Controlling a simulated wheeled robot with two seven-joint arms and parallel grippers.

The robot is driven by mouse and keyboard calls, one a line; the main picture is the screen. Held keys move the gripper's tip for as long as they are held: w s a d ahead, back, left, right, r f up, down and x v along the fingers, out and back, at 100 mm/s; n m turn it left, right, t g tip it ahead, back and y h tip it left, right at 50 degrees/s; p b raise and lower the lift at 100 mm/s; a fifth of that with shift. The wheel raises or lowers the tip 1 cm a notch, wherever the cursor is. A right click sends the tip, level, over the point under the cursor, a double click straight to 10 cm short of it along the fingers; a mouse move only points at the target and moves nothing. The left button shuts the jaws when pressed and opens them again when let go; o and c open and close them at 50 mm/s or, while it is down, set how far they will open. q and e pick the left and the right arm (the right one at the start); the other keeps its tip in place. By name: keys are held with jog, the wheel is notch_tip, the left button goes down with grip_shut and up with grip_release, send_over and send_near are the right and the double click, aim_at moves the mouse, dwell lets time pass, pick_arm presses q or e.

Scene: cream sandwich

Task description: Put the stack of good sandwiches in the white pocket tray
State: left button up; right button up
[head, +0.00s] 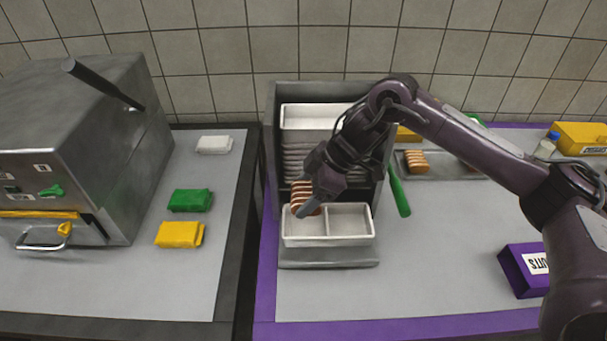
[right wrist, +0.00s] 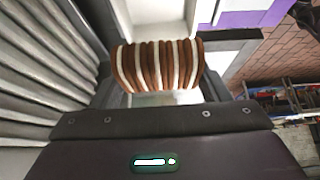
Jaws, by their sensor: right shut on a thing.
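My right gripper (head: 318,195) is shut on a stack of brown sandwiches with cream layers (head: 301,193). The stack also shows in the right wrist view (right wrist: 157,65), held between the fingers. In the head view the stack is over the left pocket of the white pocket tray (head: 328,242). I cannot tell whether it touches the tray floor. The right pocket looks empty. Another stack of sandwiches (head: 416,160) lies on a grey tray at the back right. My left gripper is not in view.
A grey rack (head: 272,130) holding stacked white trays stands right behind the pocket tray. A green-handled tool (head: 399,190) is beside it. A purple box (head: 525,270) stands at the right. On the left are a metal machine (head: 85,150) and green (head: 190,200) and yellow cloths (head: 180,234).

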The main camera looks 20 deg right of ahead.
jog(key=shift+s+f+b, duration=0.2)
jog(key=shift+f+b, duration=0.7)
jog(key=shift+f, duration=0.05)
notch_tip(320, 180, down, 3)
jog(key=b, duration=0.3)
jog(key=shift+w+f, duration=0.1)
jog(key=shift+f, duration=0.05)
jog(key=o, duration=1.1)
jog(key=shift+c, duration=0.2)
jog(key=v, duration=0.8)
jog(key=shift+b, duration=0.45)
